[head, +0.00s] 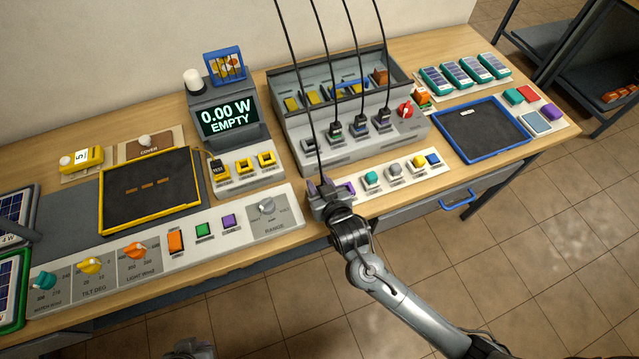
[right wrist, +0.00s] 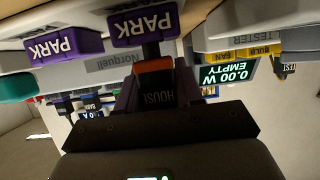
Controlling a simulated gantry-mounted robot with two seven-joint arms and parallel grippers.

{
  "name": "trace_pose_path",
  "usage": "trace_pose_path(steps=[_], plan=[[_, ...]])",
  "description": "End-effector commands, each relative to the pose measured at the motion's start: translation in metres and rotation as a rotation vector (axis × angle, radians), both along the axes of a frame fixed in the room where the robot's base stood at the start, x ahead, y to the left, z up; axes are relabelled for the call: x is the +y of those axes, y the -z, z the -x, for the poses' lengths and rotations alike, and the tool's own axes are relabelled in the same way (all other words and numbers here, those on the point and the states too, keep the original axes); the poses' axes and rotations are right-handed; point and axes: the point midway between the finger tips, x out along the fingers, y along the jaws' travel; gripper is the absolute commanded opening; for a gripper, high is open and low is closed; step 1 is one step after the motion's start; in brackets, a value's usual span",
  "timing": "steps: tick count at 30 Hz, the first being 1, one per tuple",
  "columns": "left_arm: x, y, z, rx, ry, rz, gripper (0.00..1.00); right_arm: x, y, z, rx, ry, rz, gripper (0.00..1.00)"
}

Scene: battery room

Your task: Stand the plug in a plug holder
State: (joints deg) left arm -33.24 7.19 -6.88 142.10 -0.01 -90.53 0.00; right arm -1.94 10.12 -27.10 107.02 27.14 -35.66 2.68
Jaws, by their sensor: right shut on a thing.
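My right gripper (head: 323,190) is shut on a dark plug marked HOUSE (right wrist: 155,98) with an orange band, at the bench's front edge. A black cord runs up from it in the head view. Two purple plug holders marked PARK show in the right wrist view, one (right wrist: 145,22) in line with the plug's dark stem and one (right wrist: 62,45) beside it. A purple holder (head: 348,188) also shows right of the gripper in the head view. The stem meets the in-line holder in the picture; I cannot tell whether it is inside. My left gripper is not clearly visible.
A grey socket box (head: 290,135) behind the gripper has three corded plugs in its front and a red knob (head: 405,109). A tester (head: 224,115) reads 0.00 W EMPTY. A panel of coloured buttons (head: 395,171) lies right of the gripper. Cords hang overhead.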

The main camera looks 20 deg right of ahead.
Motion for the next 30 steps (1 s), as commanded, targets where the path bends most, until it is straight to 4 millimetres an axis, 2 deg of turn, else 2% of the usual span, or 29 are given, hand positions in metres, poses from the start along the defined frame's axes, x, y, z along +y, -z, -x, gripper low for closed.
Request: trace_pose_path(steps=[30], plan=[[0.0005, -0.0086, 0.0000, 0.000, 0.002, -0.002, 0.00, 0.0000, 0.0002, -0.0001, 0.000, 0.000, 0.000, 0.06]])
